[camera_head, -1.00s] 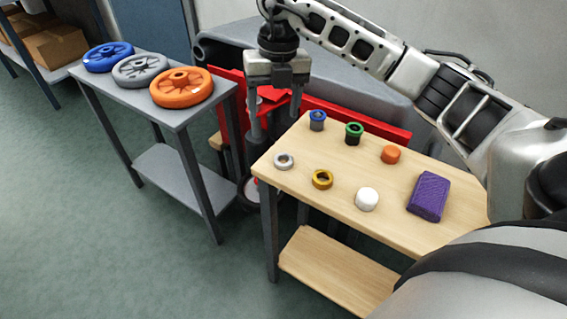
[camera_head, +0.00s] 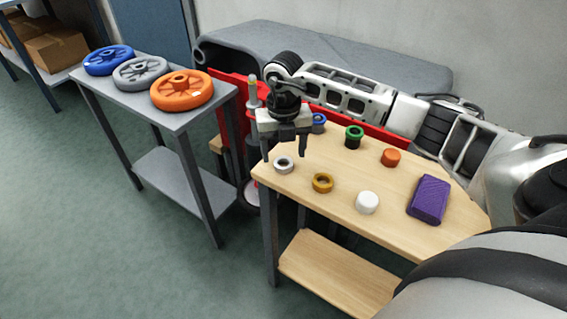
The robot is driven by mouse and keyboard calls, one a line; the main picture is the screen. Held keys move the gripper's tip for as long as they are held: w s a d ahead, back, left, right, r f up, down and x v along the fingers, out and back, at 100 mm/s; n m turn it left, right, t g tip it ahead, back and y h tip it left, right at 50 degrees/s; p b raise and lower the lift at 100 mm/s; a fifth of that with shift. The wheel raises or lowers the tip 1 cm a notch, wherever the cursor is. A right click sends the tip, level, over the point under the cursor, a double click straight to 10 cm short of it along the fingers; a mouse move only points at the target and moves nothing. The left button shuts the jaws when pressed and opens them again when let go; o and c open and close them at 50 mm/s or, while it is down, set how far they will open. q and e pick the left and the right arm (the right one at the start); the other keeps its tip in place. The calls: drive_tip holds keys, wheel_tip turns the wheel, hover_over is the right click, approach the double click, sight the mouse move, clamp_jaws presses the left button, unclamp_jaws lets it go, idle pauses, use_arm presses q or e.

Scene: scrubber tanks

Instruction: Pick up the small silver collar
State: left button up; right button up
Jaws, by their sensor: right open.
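The small silver collar (camera_head: 283,164) is a short ring lying flat near the left end of the wooden table (camera_head: 400,222). My right gripper (camera_head: 284,157) points down above and around the collar in the picture, with its two fingers apart, one to each side. It holds nothing. I cannot tell the exact height of the fingertips over the tabletop. My left gripper does not show.
Beside the collar are a gold ring (camera_head: 322,183), a white cap (camera_head: 367,202), an orange cap (camera_head: 390,158), a green-topped part (camera_head: 354,137), a blue-topped part (camera_head: 319,122) and a purple block (camera_head: 429,199). A grey cart (camera_head: 150,103) with wheels stands left.

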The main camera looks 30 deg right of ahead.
drive_tip(key=shift+f, duration=1.35)
drive_tip(key=c, duration=1.1)
drive_tip(key=shift+r, duration=0.1)
drive_tip(key=shift+c, duration=0.2)
